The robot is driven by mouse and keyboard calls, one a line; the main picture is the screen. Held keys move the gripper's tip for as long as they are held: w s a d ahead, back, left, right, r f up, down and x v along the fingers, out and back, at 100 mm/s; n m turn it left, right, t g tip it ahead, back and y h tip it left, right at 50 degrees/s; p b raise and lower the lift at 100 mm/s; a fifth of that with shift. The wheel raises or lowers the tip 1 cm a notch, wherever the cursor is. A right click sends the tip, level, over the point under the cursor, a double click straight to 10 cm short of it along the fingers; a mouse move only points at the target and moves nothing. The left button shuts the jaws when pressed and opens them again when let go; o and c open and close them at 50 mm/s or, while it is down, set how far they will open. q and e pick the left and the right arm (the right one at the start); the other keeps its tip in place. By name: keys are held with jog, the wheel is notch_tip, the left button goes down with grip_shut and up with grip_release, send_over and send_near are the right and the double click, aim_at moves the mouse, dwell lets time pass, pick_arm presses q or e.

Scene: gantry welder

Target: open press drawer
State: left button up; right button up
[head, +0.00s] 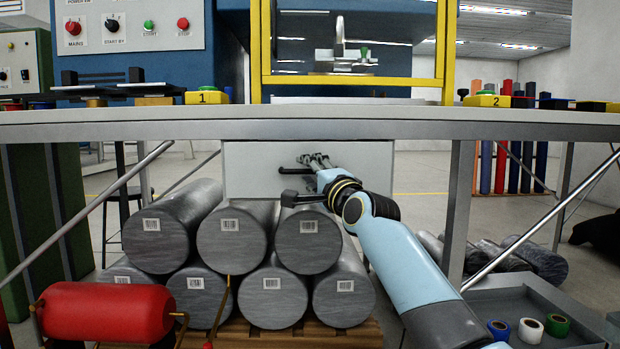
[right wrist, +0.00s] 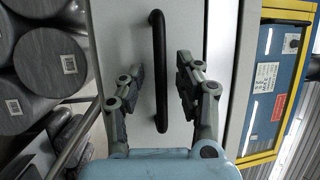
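The press drawer (head: 250,183) is a plain light grey front under the long table, below the yellow-framed press. Its black bar handle (head: 290,171) shows partly beside my right gripper (head: 316,160). In the right wrist view the handle (right wrist: 158,45) runs up and down the picture across the drawer front (right wrist: 190,25). The fingers of my right gripper (right wrist: 160,72) are apart, one on each side of the handle, with gaps on both sides. Whether the fingertips reach past the bar in depth I cannot tell. The drawer looks shut. My left gripper is not in view.
The table edge (head: 120,130) runs above the drawer. Several grey metal cylinders (head: 235,238) are stacked on a wooden pallet (head: 350,334) just below. A red tank (head: 105,311) stands front left. A grey tray (head: 530,298) with tape rolls lies at right.

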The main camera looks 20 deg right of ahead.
grip_shut()
dwell(0.3)
dwell(0.3)
